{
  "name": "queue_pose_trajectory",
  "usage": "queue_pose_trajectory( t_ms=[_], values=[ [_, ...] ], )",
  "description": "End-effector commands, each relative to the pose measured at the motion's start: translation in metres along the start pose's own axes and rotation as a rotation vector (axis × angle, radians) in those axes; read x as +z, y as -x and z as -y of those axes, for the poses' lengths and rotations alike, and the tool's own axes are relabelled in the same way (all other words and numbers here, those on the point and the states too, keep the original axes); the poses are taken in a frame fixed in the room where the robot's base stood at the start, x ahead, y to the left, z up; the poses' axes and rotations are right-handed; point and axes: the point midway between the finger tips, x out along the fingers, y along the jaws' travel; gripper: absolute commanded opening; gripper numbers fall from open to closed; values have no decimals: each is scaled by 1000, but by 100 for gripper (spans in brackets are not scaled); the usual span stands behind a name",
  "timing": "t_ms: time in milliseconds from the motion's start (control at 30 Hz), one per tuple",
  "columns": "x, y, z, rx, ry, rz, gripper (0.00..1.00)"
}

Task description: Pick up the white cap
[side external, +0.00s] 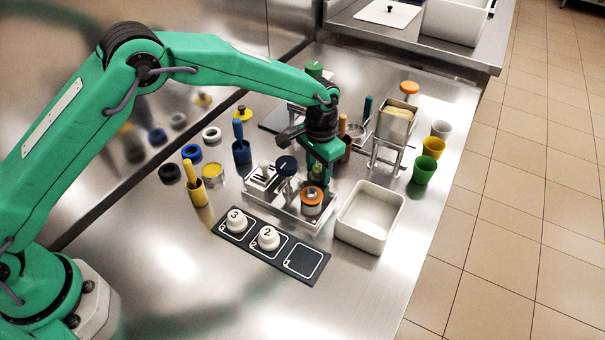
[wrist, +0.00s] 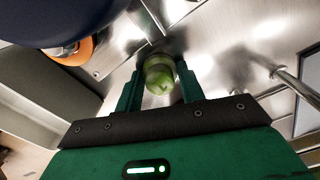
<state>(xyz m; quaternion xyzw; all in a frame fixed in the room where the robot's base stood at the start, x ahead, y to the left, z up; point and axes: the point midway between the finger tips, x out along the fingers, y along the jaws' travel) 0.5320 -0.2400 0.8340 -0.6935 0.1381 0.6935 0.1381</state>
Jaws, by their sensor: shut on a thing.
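Two white caps stand on the dark numbered mat (side external: 228,231) in the side view: the cap marked 3 (side external: 238,221) and the cap marked 2 (side external: 268,238). The mat's right square is bare. My gripper (side external: 318,170) is behind and to the right of these caps, above the metal tray, pointing down. In the wrist view my gripper (wrist: 160,88) is shut on a small pale-green round thing (wrist: 160,74), which sits between its fingers. This thing shows only partly in the side view (side external: 316,173). No white cap shows between the fingers.
The metal tray (side external: 262,201) holds a dark-blue-topped piece (side external: 287,166) and an orange-ringed jar (side external: 312,197) close to my gripper. A white bin (side external: 362,238) stands to the right. Colored cups and a metal stand (side external: 388,150) are beyond. The front counter is clear.

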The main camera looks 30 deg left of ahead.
Motion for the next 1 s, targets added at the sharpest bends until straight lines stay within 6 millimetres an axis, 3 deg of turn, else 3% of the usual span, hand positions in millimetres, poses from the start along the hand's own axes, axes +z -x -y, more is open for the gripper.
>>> queue_pose_trajectory(
  t_ms=[333,600,1000],
  values=[
    [0,9,0,0,0,-1,17],
    [-1,44,0,0,0,-4,17],
    [38,84,-61,0,-3,-2,17]
  ],
)
